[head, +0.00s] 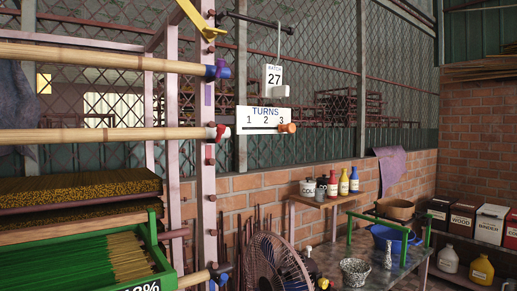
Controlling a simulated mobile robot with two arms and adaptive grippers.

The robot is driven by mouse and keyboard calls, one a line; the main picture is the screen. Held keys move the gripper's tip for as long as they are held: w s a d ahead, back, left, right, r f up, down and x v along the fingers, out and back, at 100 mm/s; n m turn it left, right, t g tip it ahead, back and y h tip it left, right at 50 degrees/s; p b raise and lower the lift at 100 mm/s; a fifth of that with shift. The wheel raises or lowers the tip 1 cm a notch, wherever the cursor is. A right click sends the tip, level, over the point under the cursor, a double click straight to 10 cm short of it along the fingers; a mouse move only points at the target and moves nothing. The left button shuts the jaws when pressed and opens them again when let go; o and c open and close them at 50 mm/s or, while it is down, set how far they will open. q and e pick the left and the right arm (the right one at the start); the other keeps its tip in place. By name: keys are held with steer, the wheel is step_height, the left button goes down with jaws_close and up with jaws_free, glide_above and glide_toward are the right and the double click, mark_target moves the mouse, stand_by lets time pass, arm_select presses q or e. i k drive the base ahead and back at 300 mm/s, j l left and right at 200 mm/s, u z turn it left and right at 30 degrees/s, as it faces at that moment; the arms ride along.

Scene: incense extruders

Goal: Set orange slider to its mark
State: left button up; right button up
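The orange slider (287,128) sits at the right end of a white scale plate (264,117) marked TURNS with the numbers 1, 2 and 3. It is just below and slightly right of the 3. A dark line runs along the plate's lower part to the slider. I cannot make out a separate mark for it at this size. Neither of my grippers shows in the head view.
A BATCH 27 tag (274,76) hangs above the plate. Bamboo poles with a blue end (218,71) and a red end (218,132) reach in from the left beside a pink post (206,185). A fan (272,265) and a bench (388,262) stand below.

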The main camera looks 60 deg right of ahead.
mark_target(290, 128)
steer(key=z, duration=2)
